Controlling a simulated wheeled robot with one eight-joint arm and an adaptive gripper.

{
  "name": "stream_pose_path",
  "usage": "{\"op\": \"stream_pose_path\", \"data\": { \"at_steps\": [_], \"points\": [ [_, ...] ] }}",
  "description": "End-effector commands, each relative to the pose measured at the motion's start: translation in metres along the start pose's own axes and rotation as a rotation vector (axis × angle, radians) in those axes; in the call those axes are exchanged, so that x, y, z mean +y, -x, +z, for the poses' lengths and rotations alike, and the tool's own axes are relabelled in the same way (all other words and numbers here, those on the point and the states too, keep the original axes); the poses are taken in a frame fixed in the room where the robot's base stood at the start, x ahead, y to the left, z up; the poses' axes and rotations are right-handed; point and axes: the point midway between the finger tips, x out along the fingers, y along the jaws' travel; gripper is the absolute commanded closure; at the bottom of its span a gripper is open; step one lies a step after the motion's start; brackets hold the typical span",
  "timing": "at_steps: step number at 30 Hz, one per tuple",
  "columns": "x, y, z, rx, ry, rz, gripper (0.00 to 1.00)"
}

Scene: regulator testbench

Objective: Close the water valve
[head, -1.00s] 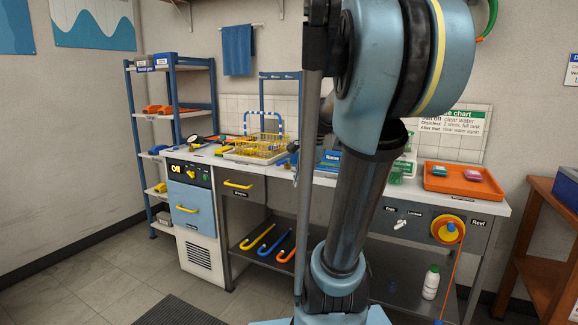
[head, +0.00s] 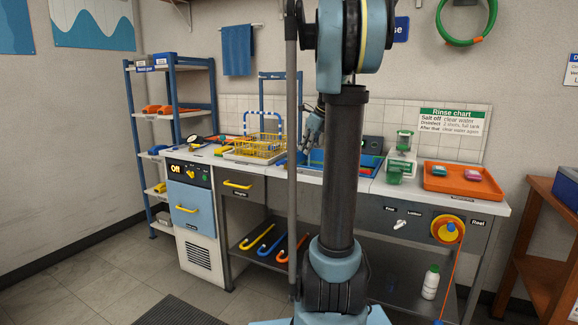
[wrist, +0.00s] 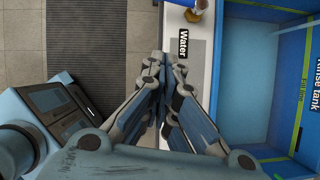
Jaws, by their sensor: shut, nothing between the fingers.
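In the wrist view, a "Water" label (wrist: 183,43) lies on the pale counter strip. Just beyond it, at the top edge, a small tan and white round part (wrist: 196,10) shows only in part; I cannot tell for sure that it is the water valve, or how it is set. My gripper (wrist: 165,58) is shut and empty, its fingertips beside the label and short of the round part. I cannot make out the valve there.
The blue rinse tank (wrist: 250,75) lies right of the counter strip in the wrist view. In the head view, a yellow rack (head: 258,146) stands left of my gripper. Green-topped containers (head: 400,160) and an orange tray (head: 462,180) sit to the right.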

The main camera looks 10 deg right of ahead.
Motion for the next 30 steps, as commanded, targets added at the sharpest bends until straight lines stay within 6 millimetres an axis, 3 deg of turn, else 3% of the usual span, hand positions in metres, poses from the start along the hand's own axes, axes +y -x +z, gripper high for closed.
{"op": "stream_pose_path", "data": {
  "at_steps": [8,24,30],
  "points": [
    [0.000,-0.012,0.000,0.000,0.003,0.001,1.00],
    [0.001,-0.103,0.001,0.000,0.004,0.001,1.00],
    [0.001,-0.108,0.027,0.001,0.005,0.000,1.00]
  ]
}}
